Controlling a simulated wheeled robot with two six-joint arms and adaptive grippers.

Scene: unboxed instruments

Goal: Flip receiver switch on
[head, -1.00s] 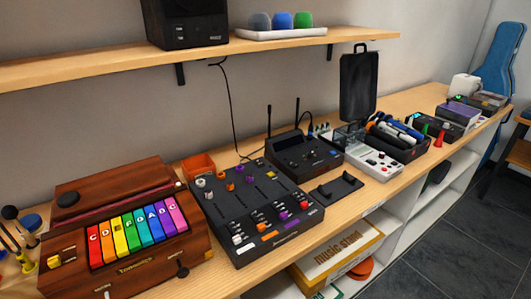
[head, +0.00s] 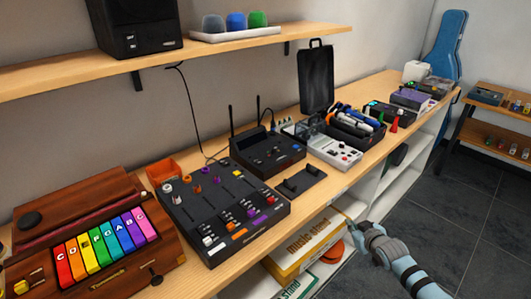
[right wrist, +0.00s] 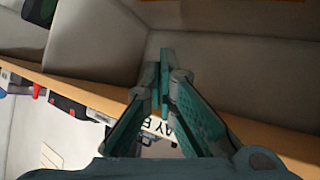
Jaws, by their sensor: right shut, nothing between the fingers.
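The receiver (head: 265,155) is a black box with two upright antennas. It stands on the wooden counter in the middle of the head view, with small controls on its sloped top. Which control is its switch, and how it is set, is too small to tell. My right gripper (head: 354,229) is in front of the counter's front edge, low and to the right of the receiver, apart from everything. In the right wrist view its fingers (right wrist: 165,60) are together and empty. The receiver is not recognisable there. My left gripper is out of view.
A black mixer (head: 222,205) with knobs stands left of the receiver, and a dark plate with two blocks (head: 300,181) lies before it. A grey-white device (head: 335,151) and an open case are to the right. A shelf (head: 230,45) hangs above. The floor (head: 430,220) is clear.

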